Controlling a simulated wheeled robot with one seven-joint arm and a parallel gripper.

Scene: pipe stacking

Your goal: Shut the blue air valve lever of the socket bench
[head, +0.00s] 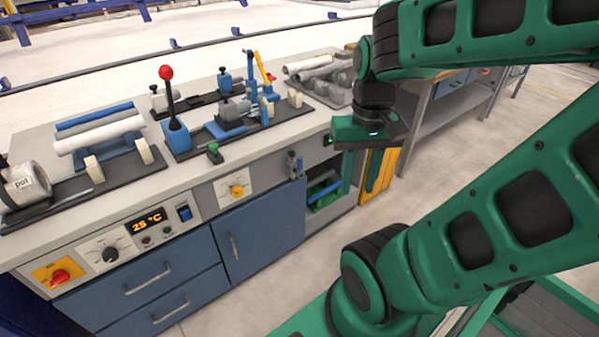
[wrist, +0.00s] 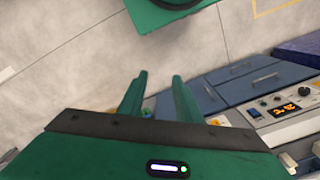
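A yellow knob (head: 236,190) sits left of the valve. An open shelf (head: 325,190) is below and right of it. The benchtop carries a red-knobbed lever (head: 167,75), pipes (head: 98,134) and clamps. Clear floor (head: 300,270) lies in front.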

